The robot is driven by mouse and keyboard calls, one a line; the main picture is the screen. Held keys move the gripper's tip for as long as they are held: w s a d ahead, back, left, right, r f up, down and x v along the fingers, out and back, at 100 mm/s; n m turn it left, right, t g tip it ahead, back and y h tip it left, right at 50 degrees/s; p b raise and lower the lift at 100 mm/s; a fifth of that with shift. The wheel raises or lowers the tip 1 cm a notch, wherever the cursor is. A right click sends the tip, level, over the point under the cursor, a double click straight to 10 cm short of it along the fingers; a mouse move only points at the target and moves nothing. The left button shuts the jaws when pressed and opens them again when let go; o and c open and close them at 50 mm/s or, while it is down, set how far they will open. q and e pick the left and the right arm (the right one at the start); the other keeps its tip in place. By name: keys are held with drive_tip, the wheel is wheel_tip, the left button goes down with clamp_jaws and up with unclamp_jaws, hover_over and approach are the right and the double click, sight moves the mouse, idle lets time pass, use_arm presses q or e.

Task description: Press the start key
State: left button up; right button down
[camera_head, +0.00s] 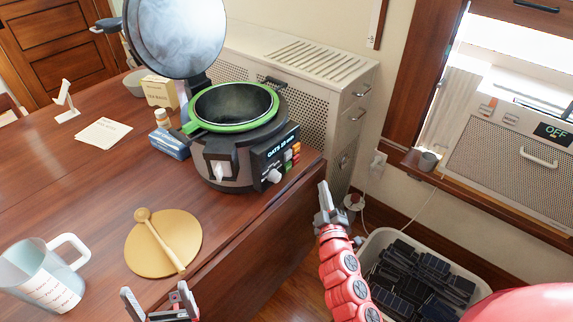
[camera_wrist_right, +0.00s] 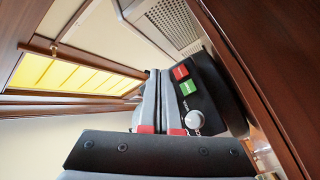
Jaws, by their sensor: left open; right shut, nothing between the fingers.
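The dark cooker (camera_head: 228,165) with a green rim stands on the wooden table with its lid up. Its front panel has a lit display reading OATS (camera_head: 276,151), small coloured keys (camera_head: 294,151) and a pale knob (camera_head: 274,176). The right wrist view shows a red key (camera_wrist_right: 180,72), a green key (camera_wrist_right: 188,88) and the knob (camera_wrist_right: 194,119); key lettering is too small to read. My right gripper (camera_head: 324,188) is shut and empty, right of the panel and apart from it; its fingers (camera_wrist_right: 160,76) show beside the keys. My left gripper (camera_head: 158,300) is open and empty at the bottom.
A jug (camera_head: 38,285), a round board (camera_head: 150,262) with a wooden spoon (camera_head: 160,240), and a blue packet (camera_head: 169,143) are on the table (camera_head: 75,180). A bin of dark pieces (camera_head: 368,248) stands below right. A perforated metal cabinet (camera_head: 330,85) is behind the cooker.

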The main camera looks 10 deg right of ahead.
sight(292, 164)
drive_tip(key=shift+w+a+b, duration=0.3)
drive_tip(key=shift+w+a, duration=0.6)
drive_tip(key=shift+w, duration=0.25)
drive_tip(key=shift+w+a+b, duration=0.35)
drive_tip(key=shift+w+a, duration=0.6)
drive_tip(key=shift+w, duration=0.25)
drive_tip(key=shift+w+a+b, duration=0.3)
drive_tip(key=shift+w+a, duration=0.6)
drive_tip(key=shift+w, duration=0.25)
drive_tip(key=shift+w, duration=0.1)
drive_tip(key=shift+w+a+b, duration=0.25)
drive_tip(key=shift+b, duration=0.05)
drive_tip(key=shift+w+a, duration=0.25)
drive_tip(key=shift+w, duration=0.05)
idle(0.4)
drive_tip(key=shift+s+d, duration=0.55)
drive_tip(key=shift+s, duration=0.15)
